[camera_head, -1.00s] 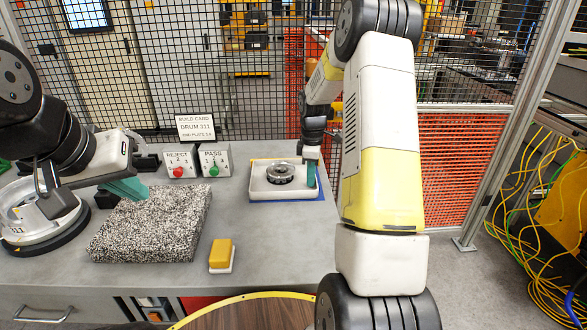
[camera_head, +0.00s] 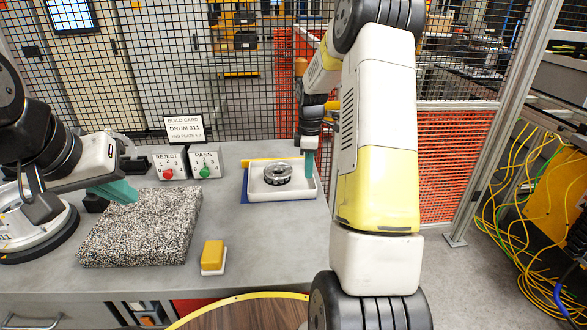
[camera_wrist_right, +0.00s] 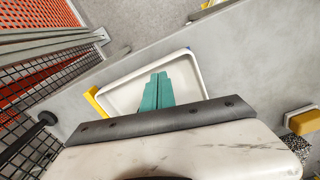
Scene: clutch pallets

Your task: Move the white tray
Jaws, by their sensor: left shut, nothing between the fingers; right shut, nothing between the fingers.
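The white tray (camera_head: 283,196) sits on the table at the back right, partly over a blue mat (camera_head: 244,190) with a yellow edge. A round metal part (camera_head: 277,174) lies in the tray. My right gripper (camera_head: 309,172) points down with its green fingers together, inside the tray's right end by the wall; I cannot tell if they touch it. In the right wrist view the shut fingers (camera_wrist_right: 158,80) show over the white tray floor (camera_wrist_right: 122,96), and the metal part is hidden. My left gripper (camera_head: 130,194) is shut and empty at the speckled block's back left corner.
The speckled block (camera_head: 140,228) fills the table's left middle. A yellow-and-white block (camera_head: 213,254) lies near the front. The REJECT box (camera_head: 168,164), PASS box (camera_head: 205,162) and build card (camera_head: 184,128) stand behind. Grey table is clear between speckled block and tray.

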